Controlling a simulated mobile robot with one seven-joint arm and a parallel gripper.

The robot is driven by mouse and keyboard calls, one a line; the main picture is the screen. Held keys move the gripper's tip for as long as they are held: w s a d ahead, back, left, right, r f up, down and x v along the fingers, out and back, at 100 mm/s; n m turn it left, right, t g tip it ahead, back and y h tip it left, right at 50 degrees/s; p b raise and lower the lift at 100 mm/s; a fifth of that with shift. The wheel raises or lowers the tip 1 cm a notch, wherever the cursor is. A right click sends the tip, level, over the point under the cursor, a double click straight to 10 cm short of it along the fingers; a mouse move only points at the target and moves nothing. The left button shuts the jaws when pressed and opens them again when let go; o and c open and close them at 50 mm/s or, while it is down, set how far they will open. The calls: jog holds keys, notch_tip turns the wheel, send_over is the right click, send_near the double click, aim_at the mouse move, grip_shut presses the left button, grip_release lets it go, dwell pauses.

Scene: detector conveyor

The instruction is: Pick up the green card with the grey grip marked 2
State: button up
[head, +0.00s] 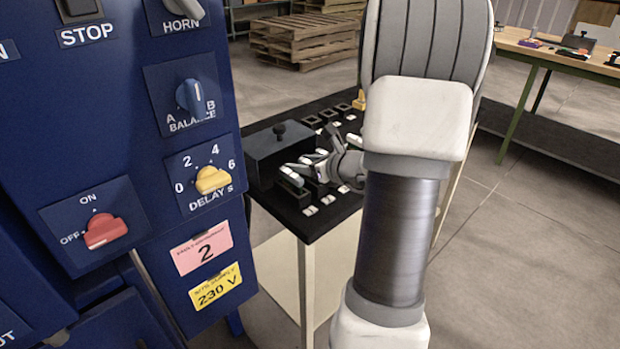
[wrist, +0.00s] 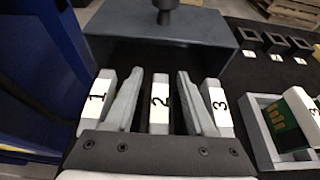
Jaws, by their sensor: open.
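The grey grip marked 2 (wrist: 160,105) stands in the middle of a row in the wrist view, with the grip marked 1 (wrist: 97,98) to its left and the grip marked 3 (wrist: 218,103) to its right. My gripper (wrist: 158,80) is open, one finger on each side of grip 2 in the picture, with gaps showing. The fingers lie between grip 2 and its neighbours. The green body of card 2 is hidden below its grip. In the head view my gripper (head: 312,170) is over the card row, small and partly covered by my arm.
A dark box with a knob (wrist: 165,55) stands just beyond the grips. A grey holder with a green card (wrist: 282,120) is at the right. Empty square sockets (wrist: 273,42) lie behind it. The blue control panel (head: 130,130) rises close on the left.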

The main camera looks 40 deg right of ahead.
jog(key=shift+c, duration=0.3)
grip_shut()
jog(key=shift+r, duration=0.1)
